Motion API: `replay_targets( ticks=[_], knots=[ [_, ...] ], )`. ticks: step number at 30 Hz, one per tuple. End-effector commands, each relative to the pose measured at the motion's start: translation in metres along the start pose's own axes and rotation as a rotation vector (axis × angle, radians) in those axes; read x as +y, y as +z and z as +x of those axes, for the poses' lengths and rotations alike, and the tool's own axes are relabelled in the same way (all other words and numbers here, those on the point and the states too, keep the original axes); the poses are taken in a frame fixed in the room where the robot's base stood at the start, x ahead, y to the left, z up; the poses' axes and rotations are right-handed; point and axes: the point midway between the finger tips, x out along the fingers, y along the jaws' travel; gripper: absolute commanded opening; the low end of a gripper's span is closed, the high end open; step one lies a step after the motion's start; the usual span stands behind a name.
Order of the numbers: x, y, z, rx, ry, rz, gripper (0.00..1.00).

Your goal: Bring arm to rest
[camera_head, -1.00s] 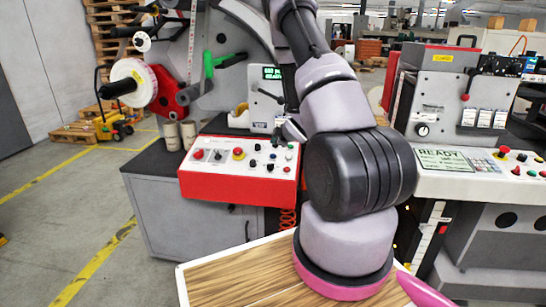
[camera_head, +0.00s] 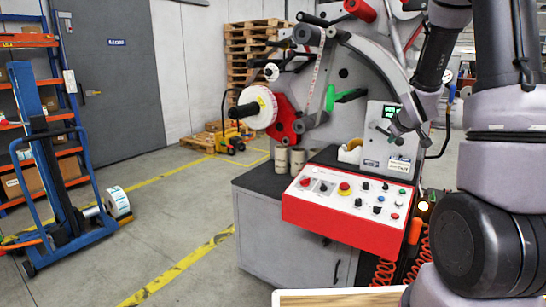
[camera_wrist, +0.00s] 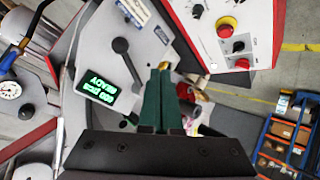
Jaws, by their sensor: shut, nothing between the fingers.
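My gripper (camera_wrist: 162,72) shows in the wrist view as two dark green fingers pressed together, with nothing between them. It hangs in front of the label rewinder's upright panel, between the green display (camera_wrist: 101,92) and the red-edged control box. My arm (camera_head: 485,200) fills the right side of the head view, folded upward and out of the top of the picture. The label rewinder (camera_head: 330,90) stands behind it, with a white roll (camera_head: 258,108) on its left. I cannot tell from the wrist view whether the fingers touch anything.
The red-fronted control box (camera_head: 345,212) with buttons juts out over a grey cabinet (camera_head: 270,235). A wooden board edge (camera_head: 335,299) is at the bottom. A blue lift trolley (camera_head: 55,190) stands at the left.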

Motion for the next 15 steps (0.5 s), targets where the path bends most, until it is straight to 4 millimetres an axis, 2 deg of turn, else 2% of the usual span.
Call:
replay_targets(
  ticks=[1, 7, 11, 15],
  knots=[
    [0.002, -0.012, -0.025, -0.005, -0.003, 0.06, 0.0],
    [-0.011, -0.031, -0.115, -0.067, -0.053, 0.3, 0.0],
    [-0.028, -0.034, -0.176, -0.109, -0.102, 0.447, 0.0],
    [-0.052, -0.03, -0.241, -0.157, -0.168, 0.591, 0.0]
  ],
)
